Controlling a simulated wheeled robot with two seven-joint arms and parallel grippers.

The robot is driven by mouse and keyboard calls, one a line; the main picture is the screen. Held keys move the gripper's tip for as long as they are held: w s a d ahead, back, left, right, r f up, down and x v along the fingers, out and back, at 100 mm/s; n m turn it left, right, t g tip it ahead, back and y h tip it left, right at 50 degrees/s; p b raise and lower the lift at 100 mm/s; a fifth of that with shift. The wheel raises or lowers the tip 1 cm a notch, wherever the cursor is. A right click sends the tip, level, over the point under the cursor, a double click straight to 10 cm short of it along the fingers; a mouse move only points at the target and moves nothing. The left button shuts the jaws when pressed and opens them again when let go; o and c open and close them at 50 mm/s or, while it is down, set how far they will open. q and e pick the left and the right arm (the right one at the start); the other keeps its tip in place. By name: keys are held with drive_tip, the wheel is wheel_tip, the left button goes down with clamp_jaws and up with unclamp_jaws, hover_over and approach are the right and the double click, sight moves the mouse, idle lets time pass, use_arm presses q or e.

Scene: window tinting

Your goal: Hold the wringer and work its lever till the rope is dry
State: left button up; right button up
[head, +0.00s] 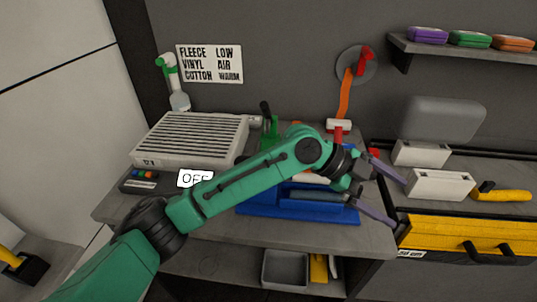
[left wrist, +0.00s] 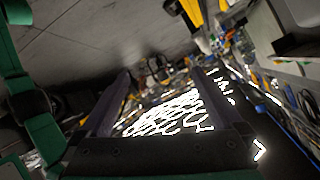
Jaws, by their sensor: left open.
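My left arm reaches across the bench in the head view. Its gripper (head: 395,203) is open, its two purple-grey fingers spread and empty over the bench's right edge. In the left wrist view the fingers (left wrist: 165,95) stand apart with nothing held between them. A green upright piece with a black handle (head: 267,112) stands behind my arm; I cannot tell whether it is the wringer and its lever. An orange strip (head: 345,98), possibly the rope, hangs from a red hook on the wall. My forearm and wrist hide part of the bench. My right gripper is not in view.
A blue tray (head: 262,208) lies below my wrist. White blocks (head: 440,184) and a yellow-handled tool (head: 502,195) lie at right. A grey bin (head: 285,268) is below.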

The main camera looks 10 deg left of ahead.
use_arm(q)
drive_tip(key=w+a+n+t+y, duration=0.1)
drive_tip(key=w+a+n+y, duration=0.1)
drive_tip(key=a, duration=0.7)
drive_tip(key=w+a+n+y, duration=0.2)
drive_tip(key=w+a, duration=0.3)
drive_tip(key=a, duration=0.5)
drive_tip(key=w+a+n+t+y, duration=0.1)
drive_tip(key=w+a, duration=0.3)
drive_tip(key=a, duration=0.6)
drive_tip(key=shift+w+n+t+y, duration=0.2)
drive_tip(key=shift+n+t+y, duration=0.15)
drive_tip(key=shift+y, duration=0.35)
drive_tip(key=s+a+r+n+y, duration=0.1)
drive_tip(key=a+n, duration=0.1)
drive_tip(key=a, duration=0.6)
drive_tip(key=shift+y, duration=0.3)
drive_tip(key=x, duration=1.2)
drive_tip(key=shift+s+d+r, duration=0.15)
drive_tip(key=shift+s+d, duration=0.05)
drive_tip(key=shift+d, duration=0.05)
clamp_jaws()
